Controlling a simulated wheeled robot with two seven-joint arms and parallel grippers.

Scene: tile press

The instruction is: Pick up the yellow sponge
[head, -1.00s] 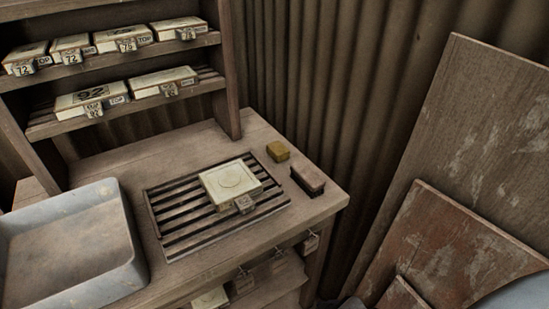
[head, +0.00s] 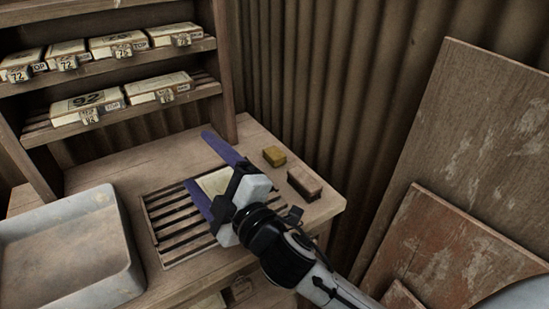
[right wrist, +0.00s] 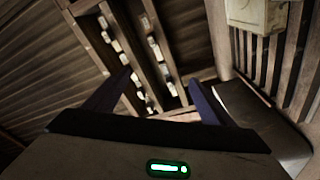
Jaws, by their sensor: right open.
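The yellow sponge (head: 274,156) is a small block lying on the wooden bench near its back right, in the head view. I cannot make it out in the right wrist view. My right gripper (head: 198,158) is open, its two purple fingers spread and pointing left, over the slatted rack to the left of the sponge. Nothing is between the fingers, which also show in the right wrist view (right wrist: 158,80). The gripper is apart from the sponge and partly covers the pale tile block (head: 213,182) on the rack. My left gripper is not in view.
A brown brush-like block (head: 304,183) lies just right of the sponge. A grey tray (head: 122,235) stands at the left. Shelves (head: 125,101) with several labelled tile blocks rise behind. A corrugated wall (head: 330,80) backs the bench, and boards (head: 470,130) lean at right.

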